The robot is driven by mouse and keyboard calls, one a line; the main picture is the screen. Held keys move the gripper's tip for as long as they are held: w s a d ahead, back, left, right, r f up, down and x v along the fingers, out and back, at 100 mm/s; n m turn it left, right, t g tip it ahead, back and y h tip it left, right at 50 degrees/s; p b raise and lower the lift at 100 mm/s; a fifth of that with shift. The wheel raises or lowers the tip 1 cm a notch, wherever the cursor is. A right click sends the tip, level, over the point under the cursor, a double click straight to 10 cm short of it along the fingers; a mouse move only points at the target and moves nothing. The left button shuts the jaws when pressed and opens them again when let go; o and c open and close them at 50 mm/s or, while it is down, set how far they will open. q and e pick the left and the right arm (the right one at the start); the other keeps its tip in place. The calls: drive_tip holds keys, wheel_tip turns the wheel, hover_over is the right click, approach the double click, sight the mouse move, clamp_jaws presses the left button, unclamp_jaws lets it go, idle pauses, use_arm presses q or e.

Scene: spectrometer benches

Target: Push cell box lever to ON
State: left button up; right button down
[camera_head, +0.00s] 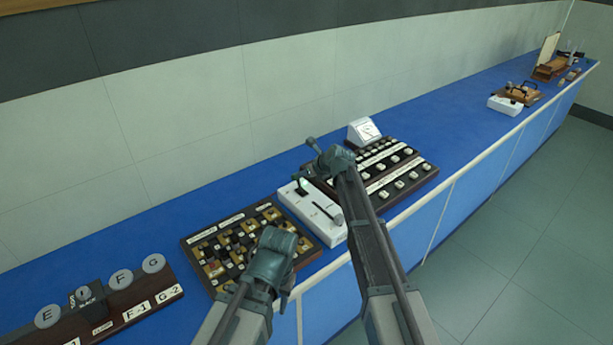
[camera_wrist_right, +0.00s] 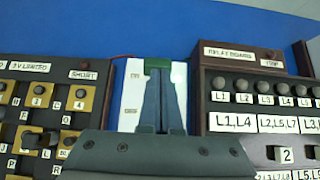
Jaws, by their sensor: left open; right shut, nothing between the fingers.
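A white box with a dark lever (camera_head: 336,216) on its top, which I take for the cell box (camera_head: 312,212), sits on the blue bench between two dark panels. It also shows in the right wrist view (camera_wrist_right: 129,92), with small labels too blurred to read. My right gripper (camera_head: 312,146) is shut and empty, above and beyond the box in the head view. In the right wrist view its fingers (camera_wrist_right: 159,80) lie over the white box and hide part of it, so contact with a lever cannot be told. My left gripper (camera_head: 279,238) is open and empty over the left panel's right part.
A panel with brass blocks (camera_head: 215,262) stands left of the box. A dark panel with labelled knobs (camera_head: 402,180) and a white meter (camera_head: 364,132) stand right. A lettered terminal block (camera_head: 120,300) is at lower left.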

drive_tip(key=shift+w+a, duration=0.25)
drive_tip(key=shift+w, duration=0.1)
use_arm(q)
drive_tip(key=shift+r, duration=0.1)
use_arm(e)
drive_tip(key=shift+w+r, duration=0.1)
drive_tip(key=shift+r, duration=0.1)
idle(0.4)
